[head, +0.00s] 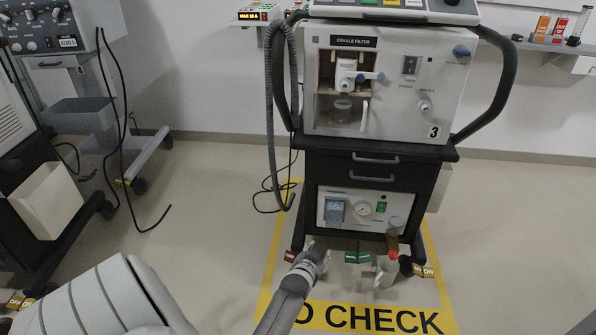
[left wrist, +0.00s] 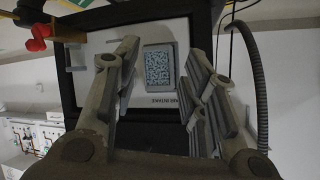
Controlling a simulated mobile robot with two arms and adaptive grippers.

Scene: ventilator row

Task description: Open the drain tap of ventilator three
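Ventilator three (head: 385,85) bears the label "3" and stands on a black cart. At the lower right of the cart's lower panel (head: 345,222) hangs an amber bowl (head: 393,240) with a red tap (head: 393,255) at its bottom. The red tap also shows at the upper left of the left wrist view (left wrist: 40,36), which looks upside down. My left gripper (head: 318,254) is low in front of the panel, left of the tap and apart from it. Its fingers (left wrist: 165,75) are spread and empty, facing the blue air intake filter (left wrist: 160,68). My right gripper is out of view.
A pale cup (head: 386,273) stands on the floor below the tap. Red, green and yellow tags (head: 357,257) lie near the cart's base. A corrugated hose (head: 270,120) hangs at the cart's left. The yellow-lined floor marking (head: 450,302) in front is mostly clear.

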